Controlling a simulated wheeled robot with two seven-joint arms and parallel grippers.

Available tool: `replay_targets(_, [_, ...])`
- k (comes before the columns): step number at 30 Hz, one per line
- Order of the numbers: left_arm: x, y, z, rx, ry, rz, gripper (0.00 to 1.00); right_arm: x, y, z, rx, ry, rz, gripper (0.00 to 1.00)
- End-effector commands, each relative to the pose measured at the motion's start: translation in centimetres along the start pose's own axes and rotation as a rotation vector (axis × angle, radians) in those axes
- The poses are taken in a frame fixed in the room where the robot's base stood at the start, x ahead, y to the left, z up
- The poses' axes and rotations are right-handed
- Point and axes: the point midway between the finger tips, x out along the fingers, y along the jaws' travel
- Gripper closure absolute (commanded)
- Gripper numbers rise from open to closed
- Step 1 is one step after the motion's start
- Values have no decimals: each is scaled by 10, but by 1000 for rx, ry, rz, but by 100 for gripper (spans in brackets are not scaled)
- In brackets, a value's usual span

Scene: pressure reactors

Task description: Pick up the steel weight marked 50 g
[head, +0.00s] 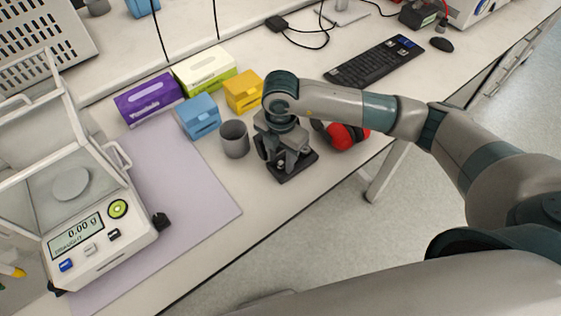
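My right gripper (283,160) points down over a small black holder (300,170) near the front edge of the bench. A small bright metallic spot shows at the gripper's tips, but I cannot tell whether it is a steel weight. The fingers are dark against the dark holder, so I cannot tell whether they are open or shut. No 50 g marking is readable, and the gripper hides much of the holder. My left gripper is not in view.
A grey cup (235,140) stands just left of the gripper. Blue (198,117), yellow (244,92) and purple (148,99) boxes stand behind. Red ear muffs (342,136) lie to the right. A balance (100,225) reading 0.00 g stands left, beside a mostly clear lilac mat (195,200).

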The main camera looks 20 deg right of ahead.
Motion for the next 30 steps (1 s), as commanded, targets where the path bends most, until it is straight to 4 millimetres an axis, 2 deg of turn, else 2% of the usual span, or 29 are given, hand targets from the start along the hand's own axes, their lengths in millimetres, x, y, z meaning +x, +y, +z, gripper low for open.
replay_targets(15, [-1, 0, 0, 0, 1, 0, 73, 3, 0, 0, -1, -1, 0, 62])
replay_targets(17, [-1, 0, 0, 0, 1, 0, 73, 3, 0, 0, -1, -1, 0, 74])
replay_targets(20, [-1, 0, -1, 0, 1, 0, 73, 3, 0, 0, -1, -1, 0, 98])
replay_targets(21, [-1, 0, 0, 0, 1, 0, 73, 3, 0, 0, -1, -1, 0, 100])
replay_targets(30, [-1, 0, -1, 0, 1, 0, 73, 3, 0, 0, -1, -1, 0, 100])
